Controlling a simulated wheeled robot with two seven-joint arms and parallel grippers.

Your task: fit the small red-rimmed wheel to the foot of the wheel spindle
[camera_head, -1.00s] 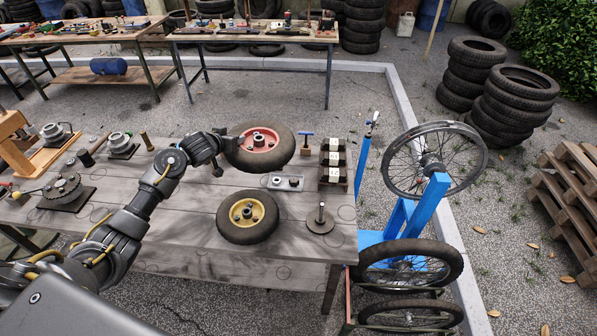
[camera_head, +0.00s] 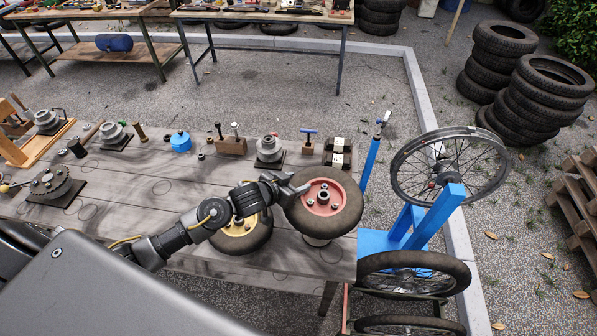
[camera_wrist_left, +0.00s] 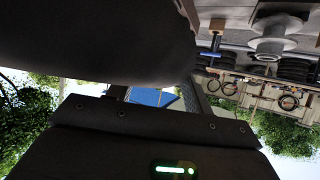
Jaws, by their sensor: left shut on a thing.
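The small red-rimmed wheel (camera_head: 318,208) has a black tyre and is held tilted over the right part of the bench. My left gripper (camera_head: 292,188) is shut on the left side of its tyre. In the left wrist view the dark tyre (camera_wrist_left: 100,40) fills the upper left. Below the wheel, part of a round grey disc (camera_head: 316,241) shows; earlier it carried an upright post, which looks like the wheel spindle. The wheel now hides that post. I cannot tell whether wheel and post touch. My right gripper is not in view.
A yellow-rimmed wheel (camera_head: 238,240) lies on the bench, partly behind my left arm. Grey flanged parts (camera_head: 269,150), a blue pot (camera_head: 180,142) and a blue-handled tool (camera_head: 308,138) stand along the back. A blue stand (camera_head: 437,215) with a spoked wheel is right of the bench.

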